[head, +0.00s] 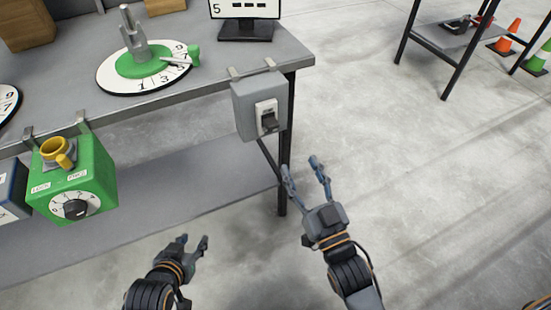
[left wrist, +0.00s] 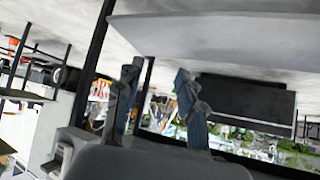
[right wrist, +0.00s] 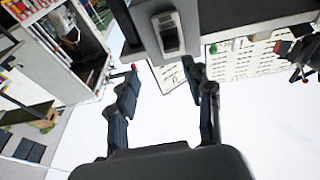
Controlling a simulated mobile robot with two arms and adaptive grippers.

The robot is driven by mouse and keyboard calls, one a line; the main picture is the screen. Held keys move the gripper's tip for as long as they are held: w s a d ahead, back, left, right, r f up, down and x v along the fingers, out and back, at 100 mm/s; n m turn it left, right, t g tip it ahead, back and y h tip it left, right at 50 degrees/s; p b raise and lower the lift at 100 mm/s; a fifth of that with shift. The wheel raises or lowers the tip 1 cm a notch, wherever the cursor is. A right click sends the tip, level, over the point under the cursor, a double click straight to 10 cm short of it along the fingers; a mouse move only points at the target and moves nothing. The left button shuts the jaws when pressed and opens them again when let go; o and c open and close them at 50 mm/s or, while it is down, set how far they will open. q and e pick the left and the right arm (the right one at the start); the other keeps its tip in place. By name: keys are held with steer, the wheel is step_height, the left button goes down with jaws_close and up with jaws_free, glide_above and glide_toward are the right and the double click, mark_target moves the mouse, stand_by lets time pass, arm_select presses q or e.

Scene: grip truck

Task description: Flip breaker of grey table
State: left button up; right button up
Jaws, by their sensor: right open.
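The grey table (head: 215,72) runs across the upper left of the head view. A grey breaker box (head: 245,112) hangs by hooks from its front edge near the right corner. On its front is a pale plate with a dark switch lever (head: 269,121); I cannot tell its setting surely. My right gripper (head: 300,164) is open and empty, below and right of the box and apart from it. In the right wrist view the breaker switch (right wrist: 168,33) shows beyond the open fingers. My left gripper (head: 194,239) is open and empty, lower left of the box.
A green box (head: 100,165) with a yellow knob and dial hangs further left on the table edge. A numbered dial (head: 110,75) and a monitor (head: 245,10) stand on top. A lower shelf (head: 190,185) runs underneath. Floor to the right is clear up to another table and cones.

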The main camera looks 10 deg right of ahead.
step_height(320, 180, down, 2)
steer(key=s+f+t+y+b, duration=0.1)
steer(key=s+b, duration=0.1)
steer(key=b, duration=0.3)
glide_toward(268, 114)
steer(key=f+x, duration=0.1)
steer(key=x, duration=0.4)
steer(key=shift+w+a+r+n+t+y+b, duration=0.15)
steer(key=shift+w+r+n+t+y+b, duration=0.2)
steer(key=shift+w+b, duration=0.1)
arm_select(q)
step_height(268, 114, up, 8)
steer(key=w+d+t+h, duration=0.1)
steer(key=w+t, duration=0.1)
steer(key=t, duration=0.2)
steer(key=shift+d, duration=0.15)
steer(key=shift+w, duration=0.1)
arm_select(e)
jaws_close()
